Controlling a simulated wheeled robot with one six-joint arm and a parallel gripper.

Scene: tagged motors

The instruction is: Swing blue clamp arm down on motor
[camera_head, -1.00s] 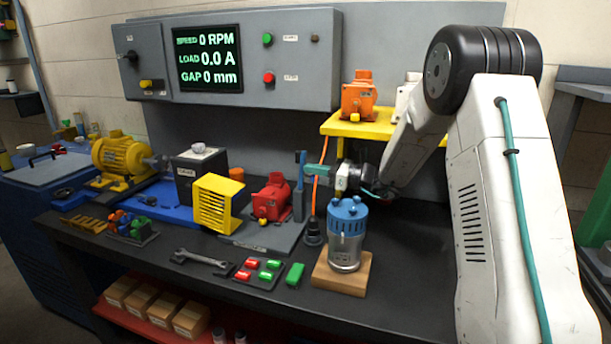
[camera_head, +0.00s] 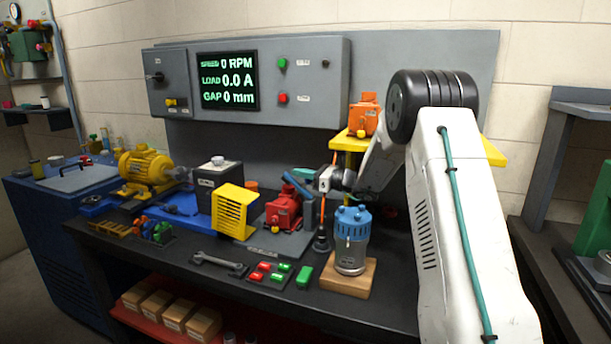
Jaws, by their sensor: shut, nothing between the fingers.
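The red motor (camera_head: 282,214) sits on a dark grey base plate (camera_head: 264,244) near the middle of the bench. The blue clamp arm (camera_head: 297,186) stands at the motor's right side on a grey post. It is tilted, its free end leaning up and left above the motor, not lying flat on it. My gripper (camera_head: 302,173) reaches in from the right with its teal fingers shut and empty, right by the upper part of the blue arm. Whether the fingers touch the arm cannot be told from here.
A yellow slatted guard (camera_head: 233,211) stands left of the motor. A blue-topped silver motor (camera_head: 351,240) on a wooden block stands in front of my arm. An orange motor (camera_head: 364,115) sits on the yellow shelf behind. A wrench (camera_head: 217,263) and red and green blocks lie at the front.

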